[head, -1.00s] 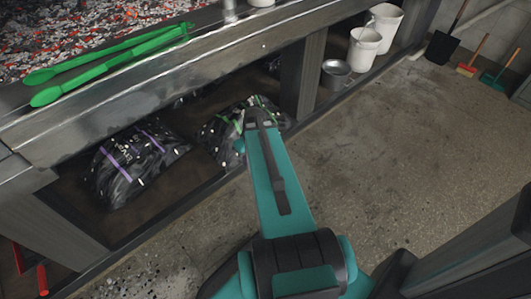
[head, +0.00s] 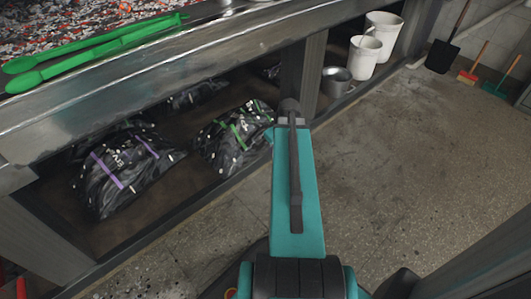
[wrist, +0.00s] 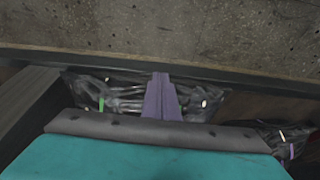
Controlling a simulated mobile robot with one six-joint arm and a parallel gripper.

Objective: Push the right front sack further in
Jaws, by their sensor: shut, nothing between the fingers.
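The right front sack (head: 228,142) is a dark, shiny bag with green stripes on the low shelf under the grill counter. It lies close to the shelf's front edge in the head view. My arm's end is just right of it there, and my fingers cannot be made out. In the wrist view my gripper (wrist: 161,80) is shut and empty, its fingers overlapping the sack (wrist: 120,94) with the green stripe. I cannot tell whether they touch it.
The left front sack (head: 125,172), with purple stripes, lies to the left on the shelf. Darker sacks (head: 197,94) lie behind. A grey post (head: 302,75) stands right of the bay. A metal pot (head: 336,76) and white buckets (head: 364,55) are beyond it. The floor (head: 410,150) is clear.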

